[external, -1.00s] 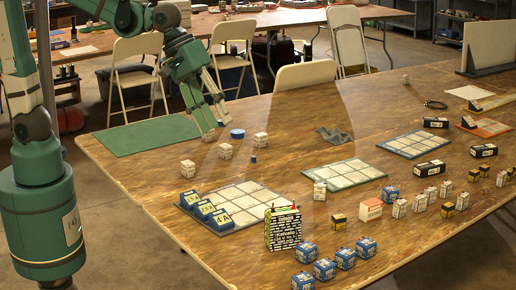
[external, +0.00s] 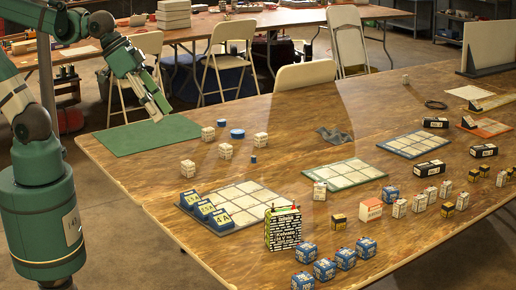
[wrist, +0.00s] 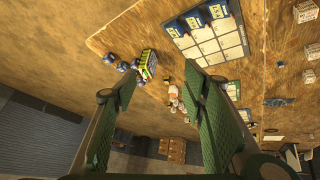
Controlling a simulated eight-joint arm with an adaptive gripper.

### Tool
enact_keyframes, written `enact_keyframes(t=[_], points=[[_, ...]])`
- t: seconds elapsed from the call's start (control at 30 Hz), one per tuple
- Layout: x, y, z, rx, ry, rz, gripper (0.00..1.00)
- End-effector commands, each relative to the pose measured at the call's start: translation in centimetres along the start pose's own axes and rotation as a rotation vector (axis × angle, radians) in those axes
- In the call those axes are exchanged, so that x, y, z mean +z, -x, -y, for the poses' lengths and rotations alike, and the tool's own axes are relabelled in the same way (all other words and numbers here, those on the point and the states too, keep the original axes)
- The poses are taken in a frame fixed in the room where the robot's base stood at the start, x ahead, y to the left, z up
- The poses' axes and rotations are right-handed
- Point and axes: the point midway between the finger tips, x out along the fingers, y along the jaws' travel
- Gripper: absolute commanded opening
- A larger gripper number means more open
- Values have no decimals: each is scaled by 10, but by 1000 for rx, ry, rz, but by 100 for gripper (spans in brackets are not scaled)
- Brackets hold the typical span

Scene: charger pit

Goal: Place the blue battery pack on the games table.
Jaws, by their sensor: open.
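Several blue-and-white block-shaped packs (external: 325,268) stand at the near edge of the wooden table (external: 290,112); another blue one (external: 390,194) stands farther right. I cannot tell which is the blue battery pack. They show small in the wrist view (wrist: 123,66). My gripper (external: 163,112) is over the green mat (external: 140,139) at the table's far left, away from the packs. Its fingers (wrist: 162,75) are apart with nothing held between them. No surface is clearly marked as the games table.
Small white blocks (external: 225,151) and a blue round lid (external: 237,133) sit right of the mat. A gridded board (external: 240,204) with blue label stands and a black-and-white box (external: 283,230) stand nearer. A second table (external: 190,33) with chairs is behind.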

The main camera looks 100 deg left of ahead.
Motion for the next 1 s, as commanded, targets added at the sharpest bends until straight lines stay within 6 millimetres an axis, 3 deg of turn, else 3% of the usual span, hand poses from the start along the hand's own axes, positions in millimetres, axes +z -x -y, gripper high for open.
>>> enact_keyframes(t=[0.3,0.73,1.0], points=[[36,9,17,-18,-194,-28,42],[41,10,20,-22,-232,-33,42],[41,10,20,-21,-231,-33,78]])
